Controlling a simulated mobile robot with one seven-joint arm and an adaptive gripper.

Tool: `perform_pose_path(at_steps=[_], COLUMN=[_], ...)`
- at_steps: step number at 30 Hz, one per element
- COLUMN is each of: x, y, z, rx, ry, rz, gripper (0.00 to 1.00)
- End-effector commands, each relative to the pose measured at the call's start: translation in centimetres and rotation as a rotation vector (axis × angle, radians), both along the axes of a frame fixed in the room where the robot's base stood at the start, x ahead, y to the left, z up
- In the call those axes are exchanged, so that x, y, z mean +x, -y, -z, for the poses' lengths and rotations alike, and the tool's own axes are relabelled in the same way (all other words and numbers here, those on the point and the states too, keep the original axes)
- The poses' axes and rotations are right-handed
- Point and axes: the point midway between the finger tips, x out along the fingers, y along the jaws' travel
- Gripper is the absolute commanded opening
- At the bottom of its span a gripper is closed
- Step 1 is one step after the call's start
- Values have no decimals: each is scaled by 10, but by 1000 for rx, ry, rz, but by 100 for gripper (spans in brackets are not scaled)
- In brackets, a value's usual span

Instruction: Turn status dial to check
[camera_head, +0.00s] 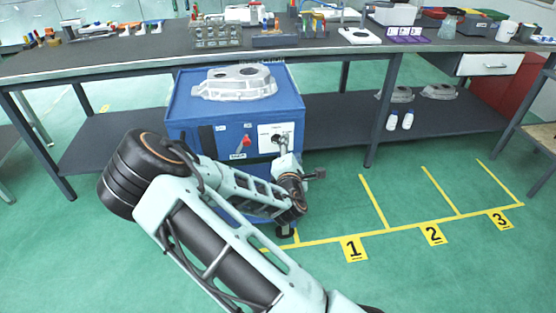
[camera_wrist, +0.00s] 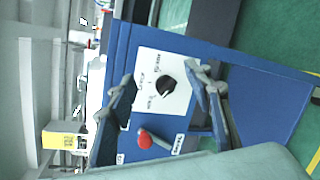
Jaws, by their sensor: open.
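The status dial (camera_wrist: 167,91) is a black round knob on a white plate (camera_wrist: 150,67) on the front of a blue cart. The plate carries small labels around the knob, too blurred to read, and I cannot tell which one the dial points to. My gripper (camera_wrist: 161,76) is open, with one finger on each side of the dial in the wrist view; no contact can be made out. In the head view my gripper (camera_head: 281,141) is at the cart's front, partly covering the plate (camera_head: 264,131) and hiding the dial.
A red-handled control (camera_head: 246,141) sits left of the plate; it also shows in the wrist view (camera_wrist: 144,139). A grey casting (camera_head: 235,83) lies on the blue cart (camera_head: 190,112). A crowded workbench (camera_head: 130,55) stands behind. The green floor at right, with numbered bays, is clear.

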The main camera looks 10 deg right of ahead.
Motion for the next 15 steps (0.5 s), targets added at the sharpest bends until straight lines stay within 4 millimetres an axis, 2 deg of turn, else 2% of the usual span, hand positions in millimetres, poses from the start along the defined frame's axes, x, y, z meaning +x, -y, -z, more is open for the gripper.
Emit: perform_pose_path(at_steps=[1,4,9,15], x=[-4,-9,-17,-17], y=[-3,-11,-26,-32], z=[24,38,50,51], rx=[-101,-270,-468,-546], ry=[12,49,101,127], rz=[-46,-129,-232,-274], gripper=[46,46,46,46])
